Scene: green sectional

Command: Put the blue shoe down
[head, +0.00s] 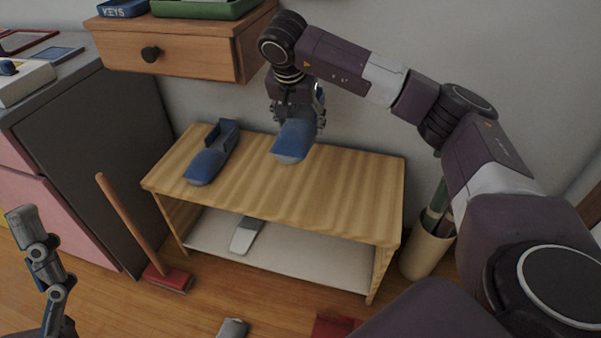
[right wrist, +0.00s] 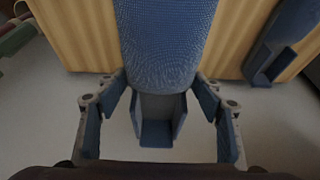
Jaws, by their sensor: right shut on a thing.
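My right gripper (head: 297,118) is over the back of a striped wooden bench (head: 340,200). It is shut on a blue shoe (head: 292,142), whose toe points toward the front of the bench. In the right wrist view the held blue shoe (right wrist: 168,45) lies between the two fingers, above the striped top. I cannot tell whether its sole touches the bench. Another blue shoe (head: 210,160) lies on the bench to the left, apart from it, and shows at the right wrist view's upper right (right wrist: 285,40). Part of my left gripper (head: 40,250) shows at lower left; its opening is unclear.
A wooden drawer unit (head: 190,55) hangs on the wall above. A grey and white shoe (head: 246,236) is on the bench's lower shelf. A red broom (head: 165,277) leans at left, and a beige bin (head: 425,250) stands at right. The bench top's right part is clear.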

